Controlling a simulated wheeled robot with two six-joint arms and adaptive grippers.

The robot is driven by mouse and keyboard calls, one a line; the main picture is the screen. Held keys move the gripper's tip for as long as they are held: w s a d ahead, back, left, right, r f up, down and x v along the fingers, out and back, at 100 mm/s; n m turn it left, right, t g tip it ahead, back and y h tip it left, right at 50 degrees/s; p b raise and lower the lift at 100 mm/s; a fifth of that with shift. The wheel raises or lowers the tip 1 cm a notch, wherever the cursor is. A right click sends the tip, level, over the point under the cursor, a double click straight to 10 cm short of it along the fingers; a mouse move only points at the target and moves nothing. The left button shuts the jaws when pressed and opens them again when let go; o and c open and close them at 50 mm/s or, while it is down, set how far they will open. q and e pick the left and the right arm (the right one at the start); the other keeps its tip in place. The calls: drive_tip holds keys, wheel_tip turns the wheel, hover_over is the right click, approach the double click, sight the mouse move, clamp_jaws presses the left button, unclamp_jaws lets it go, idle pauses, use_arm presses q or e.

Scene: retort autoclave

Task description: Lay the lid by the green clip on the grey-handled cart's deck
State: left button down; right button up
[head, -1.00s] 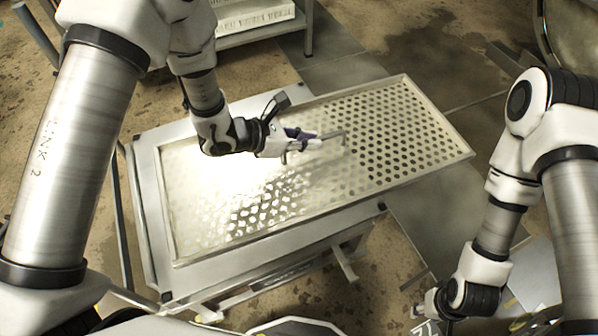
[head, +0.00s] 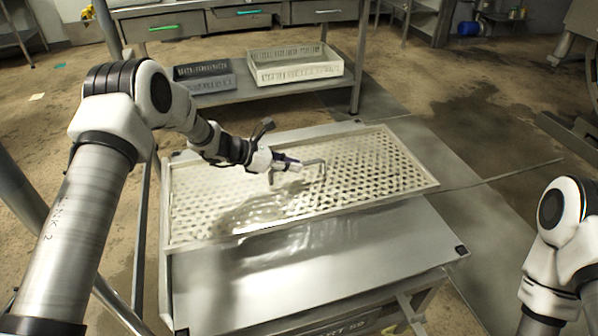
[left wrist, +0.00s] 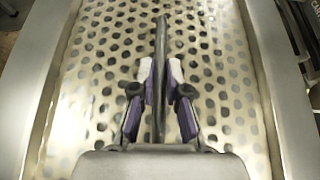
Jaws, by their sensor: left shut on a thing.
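The lid (head: 375,165) is a flat pale metal panel full of holes, with a raised rim and a bent bar handle (head: 324,168). My left gripper (head: 290,165) is shut on this handle. The left wrist view shows both fingers (left wrist: 160,95) against the bar, with the perforated lid below. The lid covers the back part of the cart's bare metal deck (head: 330,250); I cannot tell whether it touches it. Its right corner reaches past the deck's edge in the picture. I see no green clip on the deck. My right gripper is out of frame; only its arm shows at lower right.
The floor right of the cart is open. A metal post stands at the left.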

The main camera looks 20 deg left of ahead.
sight(291, 180)
use_arm(q)
drive_tip(key=shift+f+b, duration=0.85)
drive_tip(key=shift+f, duration=0.4)
drive_tip(key=shift+d+f+b, duration=0.1)
drive_tip(key=shift+f+b, duration=1.3)
drive_tip(key=shift+f, duration=0.2)
drive_tip(key=shift+f, duration=0.25)
